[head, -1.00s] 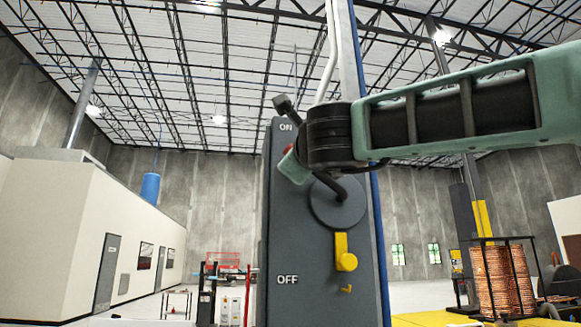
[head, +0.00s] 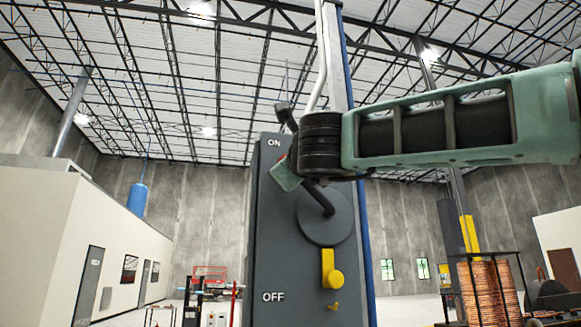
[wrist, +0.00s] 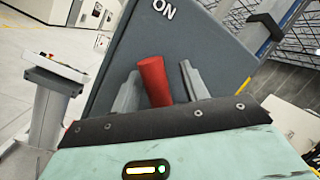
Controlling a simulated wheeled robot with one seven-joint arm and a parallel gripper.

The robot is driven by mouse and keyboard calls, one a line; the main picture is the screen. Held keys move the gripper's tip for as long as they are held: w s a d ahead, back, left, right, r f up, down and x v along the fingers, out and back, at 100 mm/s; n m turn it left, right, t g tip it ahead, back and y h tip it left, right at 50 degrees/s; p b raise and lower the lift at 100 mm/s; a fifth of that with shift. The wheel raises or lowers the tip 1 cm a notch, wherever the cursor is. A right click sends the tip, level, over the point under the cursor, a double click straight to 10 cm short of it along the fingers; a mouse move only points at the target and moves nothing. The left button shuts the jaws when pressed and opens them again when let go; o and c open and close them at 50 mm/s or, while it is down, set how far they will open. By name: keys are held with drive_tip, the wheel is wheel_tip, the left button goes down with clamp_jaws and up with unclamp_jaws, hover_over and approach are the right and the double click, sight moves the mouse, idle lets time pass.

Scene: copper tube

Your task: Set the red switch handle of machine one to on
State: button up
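The grey switch box (head: 300,275) stands upright in the head view, with ON at its top and OFF near its bottom. A dark lever (head: 317,197) runs up and left from the round disc (head: 328,224), toward the ON side, and passes behind my arm. The red handle (wrist: 155,82) shows in the wrist view between the two fingers of my gripper (wrist: 160,70), just below the ON label. The fingers stand apart. A gap shows at the right finger; contact at the left finger is unclear. In the head view my wrist hides the fingers and most of the handle.
A yellow latch (head: 331,268) sits on the box below the disc. A pole and conduit rise behind the box. Copper coils (head: 490,290) stand in a rack at right. A grey-white console (wrist: 50,85) stands left in the wrist view.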

drive_tip(key=shift+s, duration=0.1)
drive_tip(key=shift+s+f, duration=0.2)
drive_tip(key=b+v, duration=0.5)
drive_tip(key=v, duration=1.1)
drive_tip(key=shift+s+b, duration=0.4)
drive_tip(key=shift+d, duration=0.1)
drive_tip(key=w+a+f+n+g+y, duration=0.1)
drive_tip(key=a+f+n+g+y, duration=0.25)
drive_tip(key=f+n, duration=0.45)
drive_tip(key=w+a+f+n+g+y, duration=0.1)
drive_tip(key=a+f+n+g+y, duration=0.2)
drive_tip(key=f+n, duration=0.55)
drive_tip(key=s+f+n+g+h, duration=0.3)
drive_tip(key=f+n+g, duration=0.3)
drive_tip(key=f, duration=1.3)
drive_tip(key=s+d+f+n+g+h, duration=0.2)
drive_tip(key=s+d+f+n+h, duration=0.1)
drive_tip(key=d+f, duration=0.3)
drive_tip(key=s+d+f+n+g+h, duration=0.2)
drive_tip(key=s+d+f, duration=0.4)
drive_tip(key=f, duration=0.4)
drive_tip(key=s+d+f+n+g+h+p, duration=0.1)
drive_tip(key=s+d+f+n+g+h, duration=0.2)
drive_tip(key=d+f, duration=0.4)
drive_tip(key=shift+s+f+n+g+h, duration=0.4)
drive_tip(key=shift+s+f, duration=0.25)
drive_tip(key=shift+s, duration=0.35)
